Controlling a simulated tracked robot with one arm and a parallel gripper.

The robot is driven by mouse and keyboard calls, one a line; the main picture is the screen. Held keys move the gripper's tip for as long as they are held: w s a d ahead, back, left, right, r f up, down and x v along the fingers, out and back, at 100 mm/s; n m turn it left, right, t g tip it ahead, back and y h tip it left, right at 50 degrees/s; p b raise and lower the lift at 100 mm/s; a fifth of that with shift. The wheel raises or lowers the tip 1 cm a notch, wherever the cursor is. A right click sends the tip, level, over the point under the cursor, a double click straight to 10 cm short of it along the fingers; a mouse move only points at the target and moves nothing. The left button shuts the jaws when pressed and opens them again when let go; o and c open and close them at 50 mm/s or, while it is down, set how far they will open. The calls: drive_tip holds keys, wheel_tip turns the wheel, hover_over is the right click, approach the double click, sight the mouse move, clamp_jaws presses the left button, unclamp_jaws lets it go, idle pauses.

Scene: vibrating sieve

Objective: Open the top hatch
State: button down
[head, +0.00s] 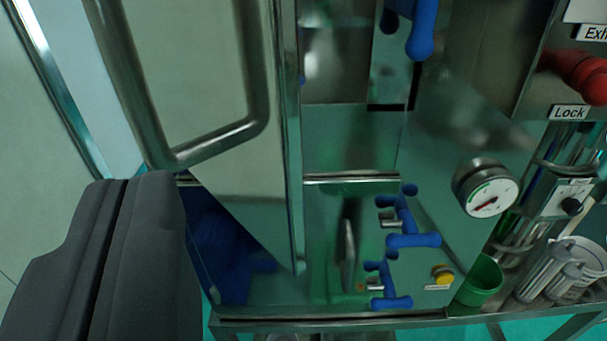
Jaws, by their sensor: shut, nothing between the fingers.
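My gripper (123,186) is at the lower left, dark grey, with its two fingers together and nothing between them. Its tips are just below the lower bend of a large steel bar handle (222,142); I cannot tell whether they touch. The handle is in front of a pale panel (190,70) with a steel edge, cut off by the top of the picture. I cannot tell for sure whether this panel is the top hatch or how far it is open. A blue-knobbed latch (422,30) shows at the top, partly cut off.
A steel cabinet has a lower door with a handle (347,255) and blue latches (412,240) at its right. Nearby are a gauge (491,197), a yellow button (441,274), a green cup (481,282), a red knob (587,75) and a Lock label (569,112).

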drive_tip(key=w+d+f+m+g+y+b, duration=0.2)
drive_tip(key=w+d+f+m+g+y, duration=0.3)
drive_tip(key=w+d+f, duration=0.5)
drive_tip(key=w+d+r+n+g+y+p, duration=0.1)
drive_tip(key=w+d+r+g+y+p, duration=0.2)
drive_tip(key=d+g+y, duration=0.45)
drive_tip(key=a+g, duration=0.3)
drive_tip(key=a, duration=0.9)
drive_tip(key=shift+r+y+p, duration=0.3)
drive_tip(key=shift+y+p, duration=0.05)
drive_tip(key=shift+p, duration=0.05)
drive_tip(key=shift+s, duration=0.2)
